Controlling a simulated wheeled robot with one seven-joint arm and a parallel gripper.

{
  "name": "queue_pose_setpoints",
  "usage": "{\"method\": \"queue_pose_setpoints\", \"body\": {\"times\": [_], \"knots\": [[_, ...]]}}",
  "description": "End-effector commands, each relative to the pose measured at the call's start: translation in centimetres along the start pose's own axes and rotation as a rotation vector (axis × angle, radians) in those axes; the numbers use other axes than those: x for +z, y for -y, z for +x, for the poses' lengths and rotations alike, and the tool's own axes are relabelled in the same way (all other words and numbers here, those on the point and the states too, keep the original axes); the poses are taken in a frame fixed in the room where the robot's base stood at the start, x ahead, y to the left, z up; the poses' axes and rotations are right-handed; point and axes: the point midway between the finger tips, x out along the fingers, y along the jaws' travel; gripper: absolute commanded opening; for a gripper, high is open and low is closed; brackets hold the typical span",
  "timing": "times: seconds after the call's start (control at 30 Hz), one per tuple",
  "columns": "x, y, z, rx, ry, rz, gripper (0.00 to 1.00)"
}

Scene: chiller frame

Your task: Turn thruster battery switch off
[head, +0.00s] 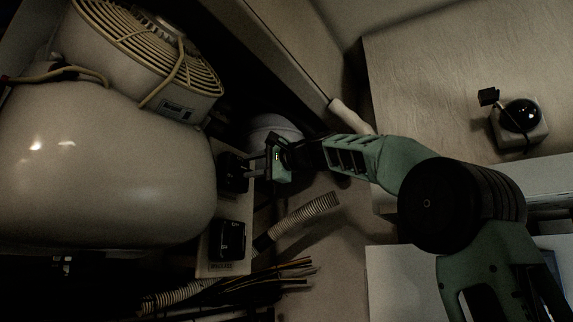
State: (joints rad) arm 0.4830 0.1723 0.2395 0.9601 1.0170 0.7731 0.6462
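Two black battery switches sit on a pale panel (210,262) in the head view. The upper switch (232,172) is partly hidden by my gripper. The lower switch (227,240) is in full view, with a small label under it that is too small to read. Which one is the thruster switch, I cannot tell. My gripper (255,167) comes from the right and points left at the upper switch. Its two fingers stand apart, with their tips at the right edge of that switch. Whether they touch it, I cannot tell. Nothing shows held between them.
A large pale tank (100,170) stands left of the panel, with a caged fan unit (150,50) above it. A corrugated hose (305,212) and loose wires (285,275) lie below my gripper.

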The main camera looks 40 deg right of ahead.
Motion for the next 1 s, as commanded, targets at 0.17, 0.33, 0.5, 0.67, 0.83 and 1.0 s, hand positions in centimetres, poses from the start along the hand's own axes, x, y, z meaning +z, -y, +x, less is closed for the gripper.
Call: {"method": "queue_pose_setpoints", "body": {"times": [0.17,0.33,0.5,0.67,0.83,1.0], "knots": [[-0.1,-0.4,-4.4,-0.002,-0.006,-0.003,0.34],[-0.1,-0.4,-8.4,-0.001,-0.006,-0.002,0.34],[0.0,-0.3,-11.7,-0.001,-0.004,-0.002,0.34],[0.0,-0.2,-13.5,0.001,-0.002,-0.001,0.34],[0.0,-0.1,-14.2,0.001,0.0,0.0,0.34],[0.0,-0.1,-14.2,0.001,0.001,0.0,0.34]]}}
